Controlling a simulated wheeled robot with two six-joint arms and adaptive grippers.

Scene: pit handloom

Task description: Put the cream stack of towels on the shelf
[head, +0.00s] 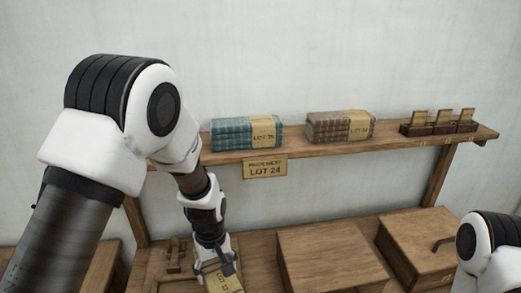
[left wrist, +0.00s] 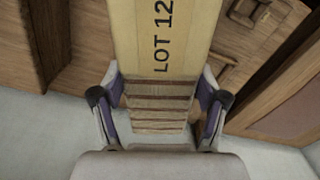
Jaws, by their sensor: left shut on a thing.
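My left gripper (head: 217,268) is shut on the cream stack of towels (left wrist: 158,108), low at the bottom centre of the head view. The stack has a pale yellow band reading LOT 12; part of it shows in the head view (head: 226,284), cut off by the frame edge. In the left wrist view the fingers (left wrist: 158,105) press on both sides of its layered end. The wooden shelf (head: 345,147) runs along the wall, above and behind the gripper. My right gripper is out of view; only part of that arm shows at lower right.
A teal stack (head: 231,134) and a brownish stack (head: 325,127) lie on the shelf, with a gap between them. A card rack (head: 437,128) stands at its right end. A LOT 24 sign (head: 265,168) hangs at the front edge. Wooden boxes (head: 330,255) stand below.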

